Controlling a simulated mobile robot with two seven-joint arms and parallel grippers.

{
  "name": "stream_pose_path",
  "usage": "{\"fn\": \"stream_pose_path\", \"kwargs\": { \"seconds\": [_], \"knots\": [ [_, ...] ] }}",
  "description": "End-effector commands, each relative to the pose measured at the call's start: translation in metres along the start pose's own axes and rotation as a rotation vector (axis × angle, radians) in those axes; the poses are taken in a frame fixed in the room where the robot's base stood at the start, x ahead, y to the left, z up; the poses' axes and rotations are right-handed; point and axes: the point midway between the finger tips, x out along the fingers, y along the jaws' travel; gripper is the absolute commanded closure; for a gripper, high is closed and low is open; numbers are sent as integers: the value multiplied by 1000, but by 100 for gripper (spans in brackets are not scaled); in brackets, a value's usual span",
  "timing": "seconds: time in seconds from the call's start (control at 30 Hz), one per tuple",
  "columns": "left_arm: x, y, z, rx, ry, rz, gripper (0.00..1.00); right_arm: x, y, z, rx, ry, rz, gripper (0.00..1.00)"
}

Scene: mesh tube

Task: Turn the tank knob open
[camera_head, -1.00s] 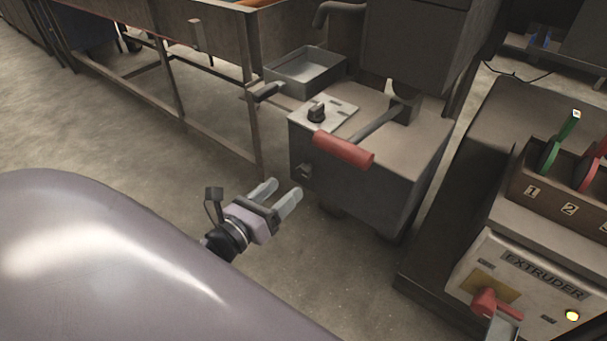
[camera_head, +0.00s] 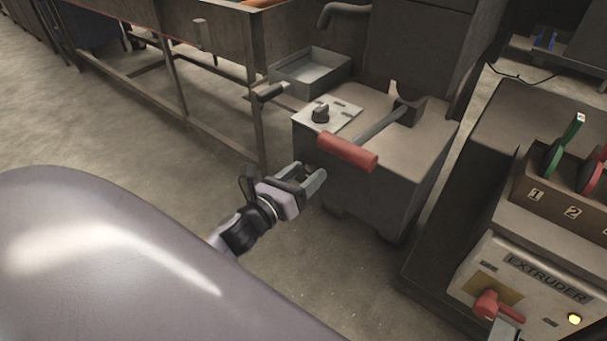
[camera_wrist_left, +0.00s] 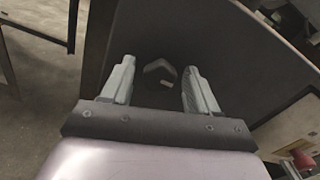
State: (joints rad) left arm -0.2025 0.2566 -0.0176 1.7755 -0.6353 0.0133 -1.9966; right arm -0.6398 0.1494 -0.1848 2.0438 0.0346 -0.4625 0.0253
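The tank (camera_head: 390,190) is a dark grey metal box with a red-gripped lever (camera_head: 347,152) over its top edge. A small knob (camera_wrist_left: 158,68) sits on its front face and shows in the left wrist view as a bent dark shape with a pale mark. My left gripper (camera_head: 310,174) is open at this face, one finger on each side of the knob in the left wrist view. I cannot tell whether the fingers touch it. In the head view the gripper mostly hides this knob. A second, black knob (camera_head: 320,113) stands on a plate on top.
The red lever hangs just above my left gripper. A metal tray (camera_head: 312,72) and a rusty frame (camera_head: 255,100) stand behind and left. The extruder panel (camera_head: 530,290) and a numbered lever box (camera_head: 560,205) are at the right. The floor left of the tank is clear.

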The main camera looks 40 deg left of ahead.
Motion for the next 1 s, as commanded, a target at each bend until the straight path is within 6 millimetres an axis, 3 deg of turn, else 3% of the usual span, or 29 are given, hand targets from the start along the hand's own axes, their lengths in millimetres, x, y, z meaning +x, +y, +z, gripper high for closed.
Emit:
{"fn": "stream_pose_path", "kwargs": {
  "seconds": [0.03,0.17,0.57,1.0],
  "knots": [
    [0,0,0,0,0,0,56,0,0,-1,0,2,0,100],
    [0,0,0,0,0,0,96,1,1,-2,-1,5,1,100],
    [0,0,0,-59,0,0,96,0,1,-4,-1,5,2,100],
    [0,0,1,-405,1,2,96,-7,1,-14,-5,8,3,100]
  ]
}}
